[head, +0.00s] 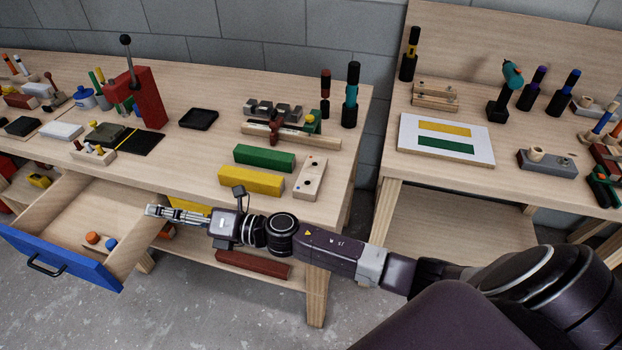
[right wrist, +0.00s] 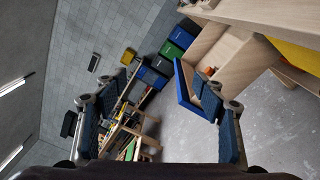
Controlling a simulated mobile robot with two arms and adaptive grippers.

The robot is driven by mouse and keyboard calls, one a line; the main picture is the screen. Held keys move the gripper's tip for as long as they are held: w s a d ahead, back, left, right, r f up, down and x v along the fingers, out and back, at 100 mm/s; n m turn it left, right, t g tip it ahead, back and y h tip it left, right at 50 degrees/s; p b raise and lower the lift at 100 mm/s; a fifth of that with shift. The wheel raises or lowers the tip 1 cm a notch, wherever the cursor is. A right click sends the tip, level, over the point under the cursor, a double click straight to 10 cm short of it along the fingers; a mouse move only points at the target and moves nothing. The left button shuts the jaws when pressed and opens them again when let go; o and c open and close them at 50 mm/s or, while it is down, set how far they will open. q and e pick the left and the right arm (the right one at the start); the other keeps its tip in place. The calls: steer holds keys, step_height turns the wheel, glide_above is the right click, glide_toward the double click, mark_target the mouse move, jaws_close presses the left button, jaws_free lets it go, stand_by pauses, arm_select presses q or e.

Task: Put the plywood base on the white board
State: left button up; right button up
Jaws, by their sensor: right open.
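The plywood base (head: 311,178) is a pale wooden block with small dark holes in its top. It lies on the left bench near the front right corner, beside the green batten (head: 264,157) and the yellow batten (head: 251,181). The white board (head: 407,142) lies flat on the right bench and carries a yellow and a green rectangle. My right gripper (head: 152,211) is open and empty, in front of the left bench near the open drawer and left of the plywood base. In the right wrist view its fingers (right wrist: 158,92) stand wide apart. My left gripper is not in view.
An open drawer with a blue front (head: 62,258) juts out at the left and holds small orange and blue pieces. A red press (head: 145,98), a clamp fixture (head: 275,127) and a black tray (head: 198,119) stand on the left bench. A gap separates the benches.

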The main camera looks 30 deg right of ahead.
steer(key=s+a+r+n+g+y, duration=0.2)
steer(key=s+a+r+n+g, duration=0.15)
steer(key=n, duration=0.55)
steer(key=n+g+h+b, duration=0.2)
steer(key=n+g+h, duration=0.4)
steer(key=n+h, duration=1.3)
glide_toward(311, 174)
steer(key=shift+s+d+f+n+y, duration=0.1)
steer(key=shift+d+f+n+y, duration=0.1)
steer(key=shift+f+n, duration=0.15)
steer(key=shift+d+f+n+y, duration=0.1)
steer(key=shift+f+n+y, duration=0.15)
steer(key=shift+f, duration=0.2)
steer(key=p+x, duration=0.1)
steer(key=x, duration=0.1)
steer(key=p+x, duration=0.1)
steer(key=x, duration=0.4)
steer(key=shift+w+d+r+p, duration=0.25)
steer(key=shift+w+p, duration=0.1)
steer(key=shift+p, duration=0.05)
steer(key=shift+w+d+f, duration=0.1)
steer(key=shift+d+f, duration=0.05)
steer(key=shift+f, duration=0.25)
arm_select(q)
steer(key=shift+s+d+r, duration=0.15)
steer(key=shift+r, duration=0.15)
